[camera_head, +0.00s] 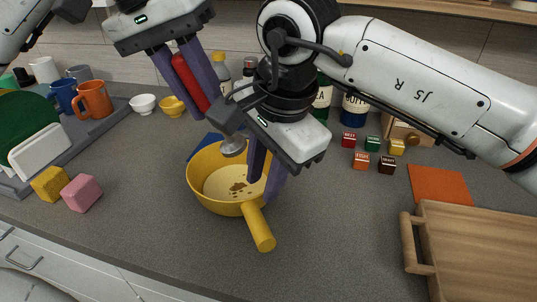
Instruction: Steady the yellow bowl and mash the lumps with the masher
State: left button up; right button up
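The yellow bowl (205,198) stands on the grey counter, its thick handle pointing toward the front. Brown lumps (238,187) lie on its pale floor. My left gripper (207,108) is shut on the red handle of the masher (188,80), above and behind the bowl. The masher's silver head (233,147) shows over the bowl's back rim, above the lumps. My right gripper (266,186) reaches down at the bowl's right rim, one finger inside and one outside, and appears shut on the rim. The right gripper's body hides part of the masher and the bowl's back right.
A blue mat (203,146) shows behind the bowl. Small bowls and bottles stand behind. Small coloured boxes, an orange mat (440,184) and a wooden board (480,245) are right. The front counter is clear.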

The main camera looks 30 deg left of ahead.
aim_at(260, 194)
jog(key=shift+x, duration=2.25)
grip_shut()
dwell(0.7)
